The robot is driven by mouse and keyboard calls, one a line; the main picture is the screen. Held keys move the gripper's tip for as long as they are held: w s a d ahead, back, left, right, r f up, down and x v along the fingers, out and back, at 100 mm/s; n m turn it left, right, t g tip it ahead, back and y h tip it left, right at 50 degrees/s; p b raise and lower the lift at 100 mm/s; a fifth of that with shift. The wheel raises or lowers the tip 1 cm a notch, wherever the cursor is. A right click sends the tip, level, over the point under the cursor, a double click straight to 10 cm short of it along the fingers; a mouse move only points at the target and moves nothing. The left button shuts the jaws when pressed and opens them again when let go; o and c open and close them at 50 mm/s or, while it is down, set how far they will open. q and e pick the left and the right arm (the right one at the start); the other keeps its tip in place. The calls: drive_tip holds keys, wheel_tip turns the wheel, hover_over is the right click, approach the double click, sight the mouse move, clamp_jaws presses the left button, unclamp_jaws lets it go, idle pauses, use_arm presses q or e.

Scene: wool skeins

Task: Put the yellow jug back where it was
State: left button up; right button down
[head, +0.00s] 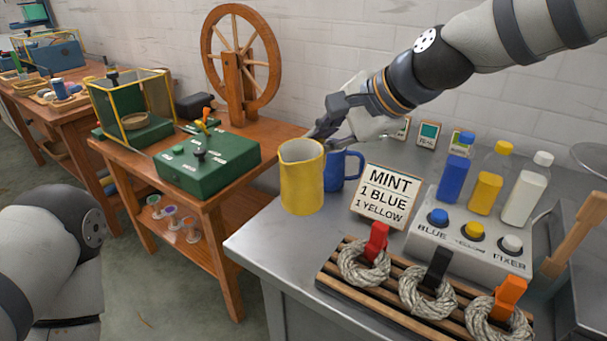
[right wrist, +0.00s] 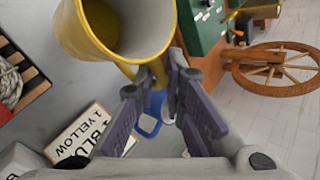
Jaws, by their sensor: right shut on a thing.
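The yellow jug (head: 301,180) is upright at the left end of the grey metal worktop (head: 262,238); I cannot tell whether its base touches it. My right gripper (head: 324,132) reaches in from the upper right and is shut on the jug's handle side. In the right wrist view, the jug (right wrist: 88,35) shows its open mouth at the top left, and the fingers (right wrist: 155,75) close at its handle. A blue mug (head: 343,170) stands just right of and behind the jug, partly hidden. My left arm shows at the left edge, but its gripper is out of frame.
A sign reading MINT, 1 BLUE, 1 YELLOW (head: 384,196) stands right of the jug. Beyond are a dispenser box (head: 455,250) with coloured buttons, several bottles, and a slatted rack (head: 345,290) with wool skeins. A wooden table (head: 215,200) with a green box is left, across a gap.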

sight(307, 157)
drive_tip(key=w+a+f, duration=0.1)
drive_tip(key=f, duration=0.2)
drive_tip(key=w+f+b, duration=0.1)
drive_tip(key=w+f, duration=0.1)
drive_tip(key=f, duration=0.1)
drive_tip(key=w+a+f, duration=0.1)
drive_tip(key=w+f, duration=0.1)
drive_tip(key=f, duration=0.1)
drive_tip(key=shift+w+a+f+b, duration=0.25)
drive_tip(key=shift+a+b, duration=0.05)
drive_tip(key=shift+b, duration=0.05)
drive_tip(key=c, duration=1.7)
unclamp_jaws()
use_arm(q)
drive_tip(key=shift+s+f+g, duration=0.5)
drive_tip(key=shift+s+f, duration=0.7)
drive_tip(key=shift+f, duration=0.05)
use_arm(e)
drive_tip(key=shift+r, duration=0.1)
use_arm(q)
drive_tip(key=w+r+t+p, duration=0.1)
drive_tip(key=w+r+p, duration=0.1)
drive_tip(key=shift+w+r, duration=0.4)
use_arm(e)
drive_tip(key=v, duration=1.2)
